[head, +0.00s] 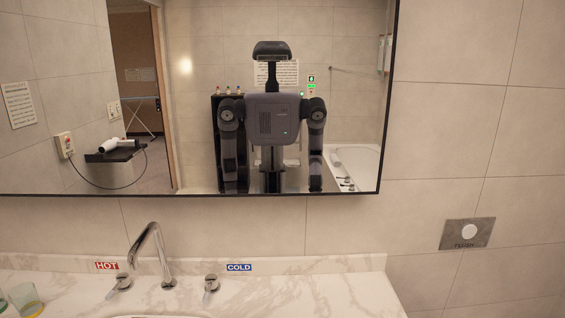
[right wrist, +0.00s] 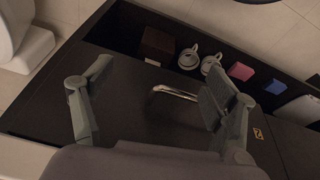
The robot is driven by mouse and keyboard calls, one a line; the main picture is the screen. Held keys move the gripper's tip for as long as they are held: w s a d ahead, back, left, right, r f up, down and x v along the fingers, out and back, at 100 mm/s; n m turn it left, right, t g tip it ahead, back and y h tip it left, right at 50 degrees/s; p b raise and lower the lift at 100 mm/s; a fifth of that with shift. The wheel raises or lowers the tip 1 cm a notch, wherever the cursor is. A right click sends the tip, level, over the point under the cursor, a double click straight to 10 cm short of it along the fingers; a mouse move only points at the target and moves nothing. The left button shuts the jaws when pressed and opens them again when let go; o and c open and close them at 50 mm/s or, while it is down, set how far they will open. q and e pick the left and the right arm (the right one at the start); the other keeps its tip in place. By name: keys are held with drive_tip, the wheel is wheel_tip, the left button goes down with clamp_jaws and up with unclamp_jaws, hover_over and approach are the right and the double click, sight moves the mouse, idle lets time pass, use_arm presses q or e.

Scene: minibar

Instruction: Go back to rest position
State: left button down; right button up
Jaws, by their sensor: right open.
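My right gripper (right wrist: 152,100) shows in the right wrist view with its two grey fingers spread wide and nothing between them. My left gripper is not directly in the head view. The mirror (head: 200,165) in the head view shows my reflection, with both arms hanging down at the sides of my body.
A marble counter (head: 330,290) with a chrome faucet (head: 152,250) is ahead. Glasses (head: 25,298) stand at its left end.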

drive_tip(key=s+f+g, duration=0.1)
drive_tip(key=s+f, duration=0.3)
drive_tip(key=f, duration=0.6)
drive_tip(key=s+f, duration=0.3)
drive_tip(key=f, duration=0.7)
drive_tip(key=s+d+f+g, duration=0.1)
drive_tip(key=s+d+f, duration=0.2)
drive_tip(key=s+f, duration=0.7)
drive_tip(key=s, duration=0.3)
drive_tip(key=shift+d, duration=0.15)
